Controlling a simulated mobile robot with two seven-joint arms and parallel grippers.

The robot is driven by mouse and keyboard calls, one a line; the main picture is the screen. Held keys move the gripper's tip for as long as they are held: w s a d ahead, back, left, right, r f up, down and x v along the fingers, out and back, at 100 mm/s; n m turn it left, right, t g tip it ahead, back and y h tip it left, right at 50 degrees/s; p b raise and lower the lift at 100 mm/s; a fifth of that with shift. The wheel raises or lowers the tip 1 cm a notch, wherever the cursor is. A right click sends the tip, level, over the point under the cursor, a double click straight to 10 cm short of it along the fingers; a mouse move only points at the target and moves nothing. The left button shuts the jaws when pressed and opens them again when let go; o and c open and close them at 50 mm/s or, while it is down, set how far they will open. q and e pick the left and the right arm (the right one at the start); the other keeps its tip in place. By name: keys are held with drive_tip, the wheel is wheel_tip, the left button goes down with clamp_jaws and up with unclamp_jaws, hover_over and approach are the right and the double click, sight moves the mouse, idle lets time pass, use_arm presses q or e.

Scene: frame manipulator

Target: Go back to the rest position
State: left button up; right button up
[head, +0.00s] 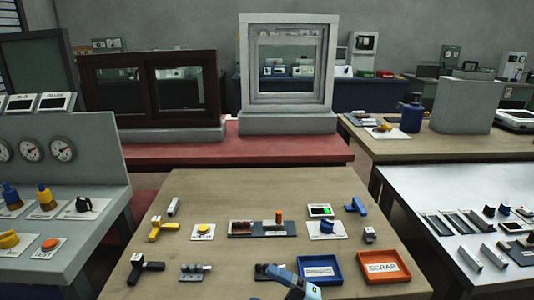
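Neither of my grippers can be made out in the head view. A blue, grey and black piece (300,288) is cut off by the bottom edge, in front of the blue tray. I cannot tell whether it is a tool on the table or part of my own arm. The wooden table (200,252) lies in front of me with small parts spread over it.
The table holds a blue tray (322,282), an orange SCRAP tray (401,280), a yellow handle (162,229) and a black handle (143,267). A gauge bench (92,150) stands left, a pale table (415,195) right. Two window frames (247,70) stand on a red table (300,148) behind.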

drive_tip(key=s+d+f+m+t+h, duration=0.4)
drive_tip(key=d+f+m+t+h, duration=0.65)
drive_tip(key=m, duration=0.65)
drive_tip(key=s+d+f+m+g+h, duration=0.6)
drive_tip(key=s+d+f+g+h, duration=0.1)
drive_tip(key=s+f, duration=0.4)
use_arm(q)
wheel_tip(320, 180, up, 16)
drive_tip(key=s+a+p, duration=0.1)
drive_tip(key=p, duration=2.2)
drive_tip(key=shift+a+r+y, duration=0.15)
drive_tip(key=shift+a+y, duration=0.15)
use_arm(e)
wheel_tip(320, 180, up, 16)
drive_tip(key=s+d, duration=0.2)
drive_tip(key=shift+r+m, duration=0.2)
drive_tip(key=shift+m, duration=0.1)
use_arm(q)
drive_tip(key=shift+s+d+r, duration=0.1)
drive_tip(key=shift+r, duration=0.05)
use_arm(e)
drive_tip(key=shift+s, duration=0.1)
